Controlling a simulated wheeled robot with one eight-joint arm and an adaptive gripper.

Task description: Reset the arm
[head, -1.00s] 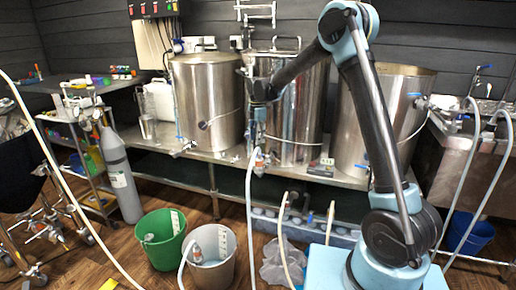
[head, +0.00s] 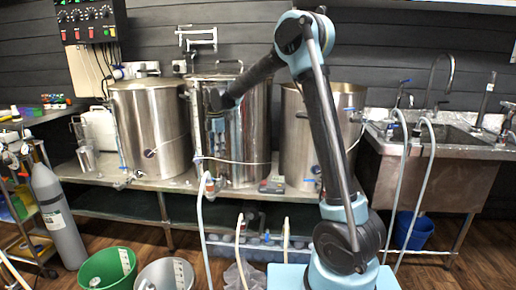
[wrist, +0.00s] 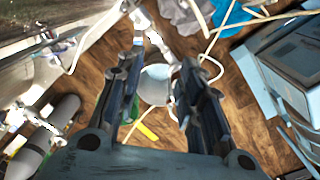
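My arm rises from its light-blue base at the lower right of the head view. It bends at a high elbow, and the forearm slopes down to the left. The wrist end is in front of the middle steel kettle (head: 250,135); the fingers are hard to make out there against the shiny metal. In the wrist view my gripper (wrist: 159,68) points down toward the floor. Its two dark fingers stand well apart, with nothing held between them. A grey bucket (wrist: 155,85) shows on the floor beyond the gap.
Steel kettles (head: 150,130) (head: 305,135) stand either side on a bench. A sink (head: 455,140) with taps and hoses is at right. A green bucket (head: 108,268), the grey bucket (head: 165,275) and a gas cylinder (head: 58,215) stand at lower left. Hoses cross the floor.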

